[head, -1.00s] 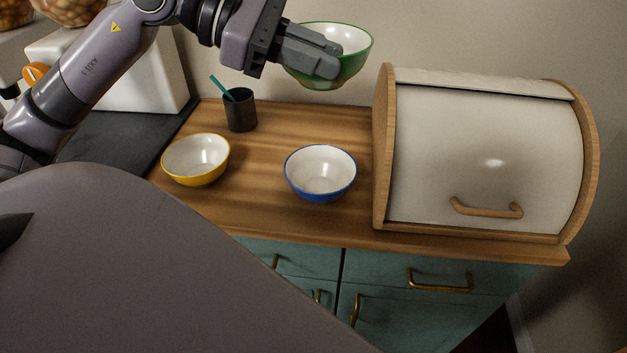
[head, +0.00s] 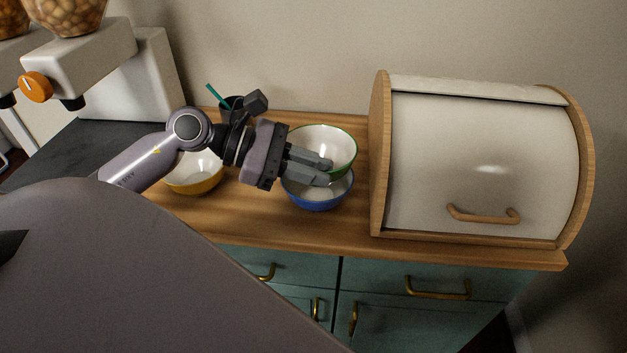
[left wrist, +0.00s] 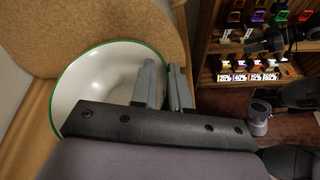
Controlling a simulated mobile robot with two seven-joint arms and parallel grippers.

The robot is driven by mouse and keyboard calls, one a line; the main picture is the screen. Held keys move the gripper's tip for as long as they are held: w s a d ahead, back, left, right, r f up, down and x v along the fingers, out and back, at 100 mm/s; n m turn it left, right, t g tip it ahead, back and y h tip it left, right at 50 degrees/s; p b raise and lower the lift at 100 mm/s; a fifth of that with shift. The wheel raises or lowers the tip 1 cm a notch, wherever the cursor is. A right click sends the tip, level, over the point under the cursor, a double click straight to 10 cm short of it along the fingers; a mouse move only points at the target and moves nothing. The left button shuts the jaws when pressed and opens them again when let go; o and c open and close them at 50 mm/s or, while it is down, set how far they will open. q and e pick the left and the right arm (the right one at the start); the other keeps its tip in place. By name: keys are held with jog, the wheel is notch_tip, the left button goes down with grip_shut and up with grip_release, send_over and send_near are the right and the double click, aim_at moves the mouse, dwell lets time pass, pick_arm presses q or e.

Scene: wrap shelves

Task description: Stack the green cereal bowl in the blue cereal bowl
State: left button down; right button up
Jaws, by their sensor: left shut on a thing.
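The green cereal bowl (head: 335,143), white inside with a green rim, is held by my left gripper (head: 326,172), which is shut on its near side. It also shows in the left wrist view (left wrist: 100,78), left of the fingers. The blue cereal bowl (head: 318,201) stands upright on the wooden counter, below and slightly nearer than the green bowl. The green bowl overlaps its far rim in the head view; I cannot tell whether they touch. The fingers hide part of both bowls. My right gripper is not in view.
A yellow bowl (head: 194,181) stands on the counter to the left, partly behind my arm. A bread box (head: 478,165) closes off the right side. The counter's front edge is clear.

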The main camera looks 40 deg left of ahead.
pick_arm(q)
notch_tip(320, 180, down, 3)
dwell(0.3)
jog(key=shift+f+b, duration=0.25)
jog(key=shift+b, duration=0.1)
jog(key=c, duration=1.1)
grip_release()
jog(key=shift+r, duration=0.1)
